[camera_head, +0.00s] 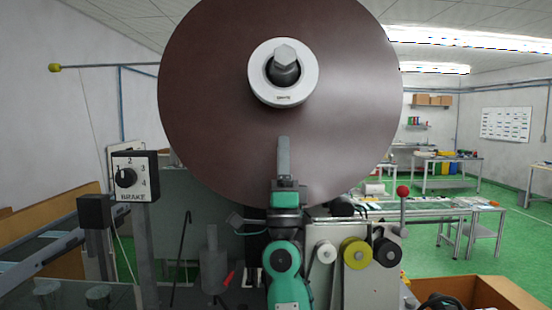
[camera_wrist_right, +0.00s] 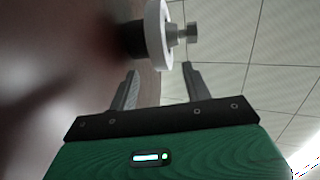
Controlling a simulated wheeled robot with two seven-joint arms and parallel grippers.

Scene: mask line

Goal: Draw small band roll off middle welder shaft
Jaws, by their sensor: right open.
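The small band roll (camera_head: 308,76) is a white ring around the grey shaft (camera_head: 285,60), in front of a large brown disc (camera_head: 210,110). The shaft's hexagonal end sticks out through the ring. In the right wrist view the white roll (camera_wrist_right: 155,36) and the shaft end (camera_wrist_right: 192,33) show at the top, beyond the fingertips. My right gripper (camera_head: 284,140) points up below the roll, apart from it, and its fingers overlap in the head view. In the wrist view my right gripper (camera_wrist_right: 161,70) is open with nothing between its fingers. My left gripper is out of view.
A brake dial box (camera_head: 135,176) on a post stands at the left. A machine panel (camera_head: 360,275) with white, yellow and black rollers is at lower right, with a red-knobbed lever (camera_head: 403,191). Open room lies in front of the ring.

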